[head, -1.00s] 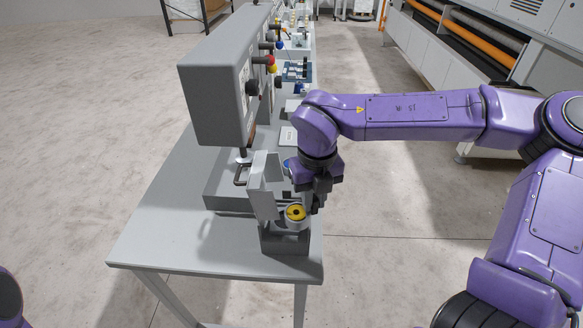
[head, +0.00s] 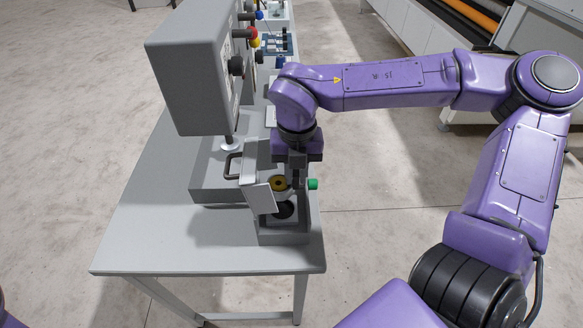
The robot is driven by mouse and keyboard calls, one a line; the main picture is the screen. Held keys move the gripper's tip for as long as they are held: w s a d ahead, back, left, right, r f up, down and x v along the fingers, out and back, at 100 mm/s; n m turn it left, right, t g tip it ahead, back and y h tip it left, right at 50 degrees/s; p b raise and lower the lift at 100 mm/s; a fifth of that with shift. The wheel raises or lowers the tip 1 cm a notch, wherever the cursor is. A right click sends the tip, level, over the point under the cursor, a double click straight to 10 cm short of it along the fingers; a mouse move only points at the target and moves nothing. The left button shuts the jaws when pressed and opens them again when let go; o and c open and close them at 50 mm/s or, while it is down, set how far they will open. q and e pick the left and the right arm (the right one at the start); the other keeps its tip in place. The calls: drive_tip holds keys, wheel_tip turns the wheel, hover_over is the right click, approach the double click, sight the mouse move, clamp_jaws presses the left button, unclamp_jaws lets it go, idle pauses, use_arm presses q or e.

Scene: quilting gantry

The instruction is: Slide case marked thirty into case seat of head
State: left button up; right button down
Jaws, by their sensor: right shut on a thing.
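My right gripper (head: 287,181) is shut on a round case (head: 278,184) with a yellow ring and dark centre. It holds the case just above and behind a dark round opening in a grey block (head: 285,232) at the table's front right corner. No marking on the case is readable. The grey head (head: 187,80) overhangs the table on the left. Its case seat cannot be made out. A flat grey plate (head: 258,193) stands tilted just left of the case and partly hides it. My left gripper is out of view.
The grey table (head: 150,235) has free room at its front left. A dark handle (head: 231,166) stands behind the plate. A green knob (head: 313,184) shows right of the gripper. Coloured knobs (head: 250,35) line the head's right side, with more stations behind.

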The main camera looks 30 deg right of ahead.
drive_tip(key=shift+s+r, duration=0.2)
drive_tip(key=shift+s, duration=0.2)
drive_tip(key=shift+w+d, duration=0.1)
drive_tip(key=shift+w, duration=0.05)
wheel_tip(320, 180, down, 6)
drive_tip(key=b, duration=0.4)
drive_tip(key=shift+w, duration=0.1)
drive_tip(key=shift+p, duration=0.55)
idle(0.9)
drive_tip(key=shift+f+b, duration=0.9)
drive_tip(key=shift+f, duration=0.55)
drive_tip(key=c, duration=0.9)
unclamp_jaws()
drive_tip(key=shift+c, duration=0.2)
drive_tip(key=shift+w+a, duration=0.1)
drive_tip(key=shift+a, duration=0.1)
